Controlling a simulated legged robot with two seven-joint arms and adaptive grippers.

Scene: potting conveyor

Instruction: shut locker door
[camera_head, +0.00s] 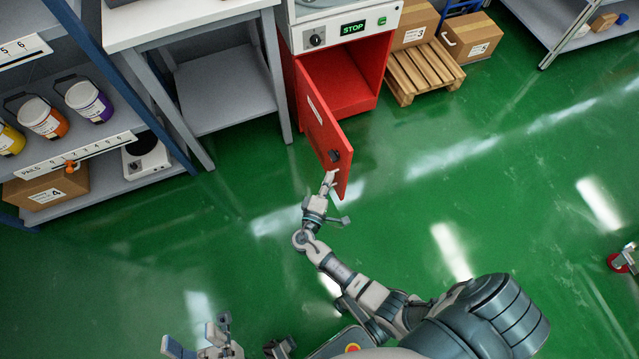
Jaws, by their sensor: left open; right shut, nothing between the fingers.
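The red locker (357,65) stands at the top centre under a machine with a green STOP display. Its red door (322,128) is swung open toward me, with a dark latch or knob near its free edge. The locker's inside shows red and looks empty. My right gripper (329,181) is shut and empty at the lower free edge of the door; I cannot tell whether it touches. My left gripper (192,335) is open and empty at the bottom left, far from the door.
A grey-white workbench (195,20) stands left of the locker. A shelf with pails (45,118) and a cardboard box (46,187) is at the far left. A wooden pallet (424,70) and boxes (471,38) stand right of the locker. The green floor (520,180) is mostly clear.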

